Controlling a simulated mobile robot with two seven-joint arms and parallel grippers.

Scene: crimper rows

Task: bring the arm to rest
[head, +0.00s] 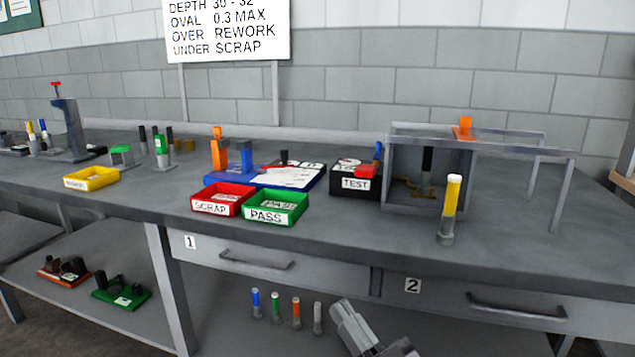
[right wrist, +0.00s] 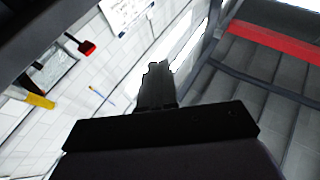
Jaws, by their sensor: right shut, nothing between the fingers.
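My right gripper (head: 345,312) shows at the bottom middle of the head view, in front of the bench and below drawer level. It is shut and empty. In the right wrist view its fingers (right wrist: 155,70) are together, with the room's wall and ceiling behind them and nothing held. Most of my right arm is out of the frame. My left gripper is not in view.
The grey workbench (head: 330,222) stands just behind the gripper, with two closed drawers. A yellow-topped cylinder (head: 450,205) stands near its front edge. Red SCRAP (head: 213,207) and green PASS (head: 268,216) trays sit further left. Several colored cylinders stand low beside the gripper.

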